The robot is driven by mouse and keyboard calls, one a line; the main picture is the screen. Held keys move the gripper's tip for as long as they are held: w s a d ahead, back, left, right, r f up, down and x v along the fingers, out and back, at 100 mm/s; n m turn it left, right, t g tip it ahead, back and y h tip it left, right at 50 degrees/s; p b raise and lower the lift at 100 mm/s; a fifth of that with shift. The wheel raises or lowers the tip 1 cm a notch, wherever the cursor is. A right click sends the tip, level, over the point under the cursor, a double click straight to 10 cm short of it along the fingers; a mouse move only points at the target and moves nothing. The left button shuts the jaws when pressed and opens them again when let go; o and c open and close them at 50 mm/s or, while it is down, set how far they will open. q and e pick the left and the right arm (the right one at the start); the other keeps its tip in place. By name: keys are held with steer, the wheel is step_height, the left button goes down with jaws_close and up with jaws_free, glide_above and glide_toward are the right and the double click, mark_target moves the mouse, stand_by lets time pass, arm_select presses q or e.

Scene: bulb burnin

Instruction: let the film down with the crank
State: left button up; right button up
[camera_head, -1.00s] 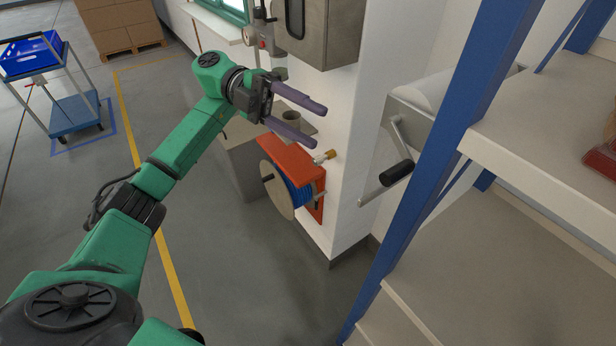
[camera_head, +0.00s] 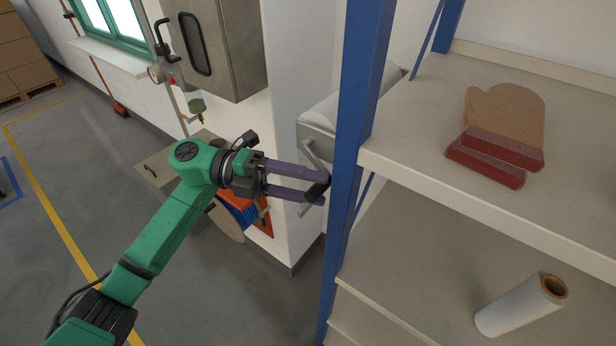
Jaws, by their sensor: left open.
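The film roll (camera_head: 338,112) is a white roll in a grey wall housing (camera_head: 312,132), partly hidden behind the blue shelf post. The crank's metal arm (camera_head: 310,156) hangs from the housing down to a black handle (camera_head: 316,189). My left gripper (camera_head: 321,185) is open, its two purple-grey fingers pointing right. The fingertips are at the black handle, which shows between them in the picture; I cannot tell if they touch it. The tips lie close to the blue post. My right gripper is not in view.
The blue shelf post (camera_head: 355,130) stands just right of my fingertips. The rack's upper shelf (camera_head: 405,135) holds brown and red mitts (camera_head: 505,125); a white roll (camera_head: 520,305) lies lower.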

arm_select(q)
steer(key=shift+a, duration=0.15)
steer(key=shift+c, duration=0.4)
jaws_close()
stand_by(0.9)
